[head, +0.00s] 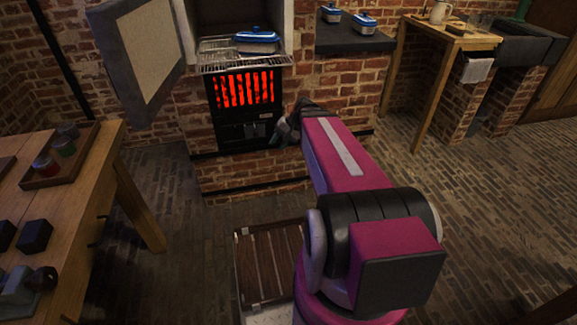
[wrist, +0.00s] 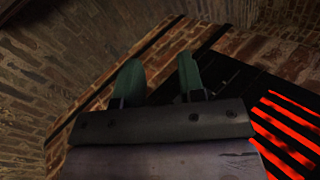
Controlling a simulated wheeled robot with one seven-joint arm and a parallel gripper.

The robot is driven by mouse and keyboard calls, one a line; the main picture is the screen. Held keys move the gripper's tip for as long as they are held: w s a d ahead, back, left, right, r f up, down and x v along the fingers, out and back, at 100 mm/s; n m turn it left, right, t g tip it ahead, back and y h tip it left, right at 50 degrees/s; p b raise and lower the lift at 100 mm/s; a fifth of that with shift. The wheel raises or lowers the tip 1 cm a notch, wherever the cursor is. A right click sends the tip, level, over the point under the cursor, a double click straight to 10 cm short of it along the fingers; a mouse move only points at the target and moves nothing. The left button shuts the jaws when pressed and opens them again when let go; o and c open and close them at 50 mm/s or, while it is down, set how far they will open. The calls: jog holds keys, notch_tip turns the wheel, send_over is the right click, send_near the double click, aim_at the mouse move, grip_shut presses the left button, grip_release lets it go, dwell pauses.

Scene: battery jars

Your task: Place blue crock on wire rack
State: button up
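A blue-lidded crock (head: 257,38) with a pale base stands on the wire rack (head: 214,58), which sticks out from the opening above the stove. Two similar blue and white crocks, one to the left (head: 331,13) and one to the right (head: 364,22), stand on the dark ledge. My gripper (head: 283,131) is low in front of the stove, below and right of the rack. In the wrist view its two green fingers (wrist: 160,76) are apart with nothing between them. The wrist view shows no crock or rack.
The stove (head: 247,88) glows red behind bars. A thick door (head: 147,50) stands open at left. The dark ledge (head: 352,42) is at right of the stove. A wooden table (head: 90,190) with dark blocks and a jar tray is at left. A wooden side table (head: 440,35) stands at right.

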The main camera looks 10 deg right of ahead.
jog(key=s+d+f+n+h, duration=0.2)
jog(key=s+f+n+h, duration=0.1)
jog(key=s+f+h, duration=0.2)
jog(key=s+h, duration=0.2)
jog(key=s, duration=0.1)
jog(key=shift+f, duration=0.3)
jog(key=shift+c, duration=0.3)
dwell(0.4)
